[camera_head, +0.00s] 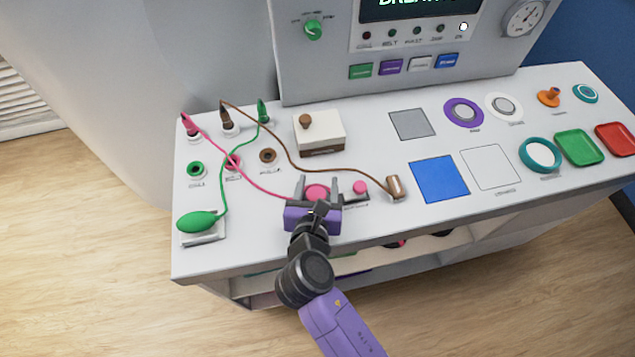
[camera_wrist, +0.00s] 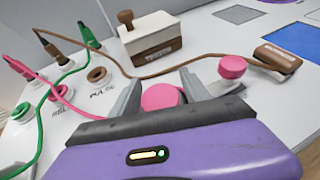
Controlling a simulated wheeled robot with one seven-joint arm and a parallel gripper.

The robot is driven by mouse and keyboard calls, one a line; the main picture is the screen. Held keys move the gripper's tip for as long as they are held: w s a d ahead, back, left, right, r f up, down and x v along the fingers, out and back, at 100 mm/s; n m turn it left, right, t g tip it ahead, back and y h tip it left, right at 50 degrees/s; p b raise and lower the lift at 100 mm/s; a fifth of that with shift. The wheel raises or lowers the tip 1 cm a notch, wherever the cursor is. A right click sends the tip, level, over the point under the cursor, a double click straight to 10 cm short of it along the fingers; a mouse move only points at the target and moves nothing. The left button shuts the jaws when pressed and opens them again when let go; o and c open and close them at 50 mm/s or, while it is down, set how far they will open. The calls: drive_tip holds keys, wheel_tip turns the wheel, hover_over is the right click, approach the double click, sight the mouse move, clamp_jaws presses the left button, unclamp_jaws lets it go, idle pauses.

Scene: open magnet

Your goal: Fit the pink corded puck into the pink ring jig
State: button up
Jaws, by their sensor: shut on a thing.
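The pink corded puck (camera_head: 317,192) is held between the two grey fingers of my gripper (camera_head: 319,190), near the front edge of the white counter. In the wrist view the puck (camera_wrist: 160,96) shows between the fingers, its lower part hidden by my gripper body. Its pink cord (camera_head: 255,183) runs back to a pink plug (camera_head: 192,127) at the rear left. The pink ring jig (camera_head: 232,161) lies to the left of and behind my gripper, with cords passing close to or over it. It also shows at the left of the wrist view (camera_wrist: 61,92).
A green ring (camera_head: 196,170) and a brown ring (camera_head: 268,156) flank the pink one. A white-and-brown box (camera_head: 319,132) stands behind my gripper. A pink knob (camera_head: 360,187) and a brown corded block (camera_head: 395,187) are at its right. A green bulb (camera_head: 197,221) sits front left.

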drive_tip(key=shift+f, duration=0.2)
drive_tip(key=o, duration=1.6)
drive_tip(key=shift+s, duration=0.1)
